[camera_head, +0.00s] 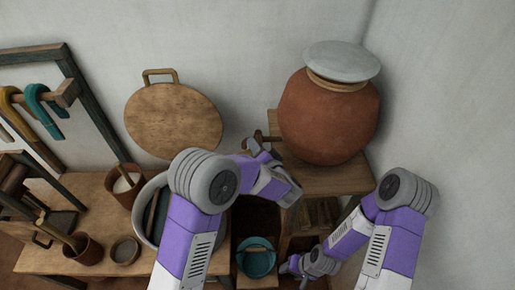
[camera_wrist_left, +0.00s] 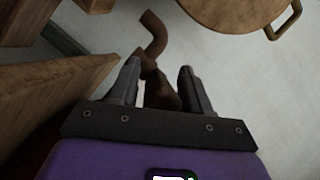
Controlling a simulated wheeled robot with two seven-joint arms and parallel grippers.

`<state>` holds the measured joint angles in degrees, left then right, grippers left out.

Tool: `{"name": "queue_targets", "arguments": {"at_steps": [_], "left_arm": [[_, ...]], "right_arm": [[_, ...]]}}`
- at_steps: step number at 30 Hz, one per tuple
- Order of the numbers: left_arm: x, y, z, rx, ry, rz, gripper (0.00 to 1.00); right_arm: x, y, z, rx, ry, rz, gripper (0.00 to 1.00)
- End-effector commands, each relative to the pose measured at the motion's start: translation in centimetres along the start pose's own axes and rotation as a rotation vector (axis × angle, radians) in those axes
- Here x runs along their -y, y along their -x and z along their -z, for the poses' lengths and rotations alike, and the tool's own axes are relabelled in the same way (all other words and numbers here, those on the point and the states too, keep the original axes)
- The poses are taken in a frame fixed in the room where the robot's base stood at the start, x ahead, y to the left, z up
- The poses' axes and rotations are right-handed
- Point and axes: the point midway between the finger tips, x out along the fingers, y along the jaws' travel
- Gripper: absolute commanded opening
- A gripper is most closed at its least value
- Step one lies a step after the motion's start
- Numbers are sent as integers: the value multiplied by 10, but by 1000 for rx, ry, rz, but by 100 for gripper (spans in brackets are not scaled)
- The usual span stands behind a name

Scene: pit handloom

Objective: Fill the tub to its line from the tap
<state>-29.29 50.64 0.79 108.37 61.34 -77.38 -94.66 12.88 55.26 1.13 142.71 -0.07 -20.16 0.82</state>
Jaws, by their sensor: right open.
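The big round clay pot (camera_head: 328,118) stands on a wooden stand at the right in the head view. A brown tap (camera_head: 250,141) shows at its left side. My left gripper (camera_head: 257,150) is at the tap. In the left wrist view its two fingers (camera_wrist_left: 157,85) are apart, with a curved brown piece (camera_wrist_left: 154,42), apparently the tap, between and beyond them; a gap shows beside the left finger. A teal tub (camera_head: 257,262) stands low below the tap; its line and water level cannot be made out. My right gripper (camera_head: 288,266) is open, close to the tub's right side.
A wooden bench (camera_head: 95,190) at the left holds a large pale basin, partly hidden by my left arm, and several small pots. A round wooden lid (camera_head: 172,120) leans on the wall. A grey lid (camera_head: 341,60) covers the clay pot. Walls close in at the right.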

Motion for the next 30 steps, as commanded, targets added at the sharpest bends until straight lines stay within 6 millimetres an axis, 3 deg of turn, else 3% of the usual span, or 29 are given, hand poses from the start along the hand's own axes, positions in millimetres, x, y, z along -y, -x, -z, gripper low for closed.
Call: {"name": "queue_targets", "arguments": {"at_steps": [11, 21, 30], "left_arm": [[-1, 6, 0, -1, -3, -4, 52], [0, 60, 1, -4, -2, -5, 52], [0, 76, 0, 0, -2, -2, 52]], "right_arm": [[0, 1, 0, 0, 0, 0, 52], [3, 9, 0, 0, 0, 0, 52], [4, 10, 0, 0, 0, 0, 52]]}}
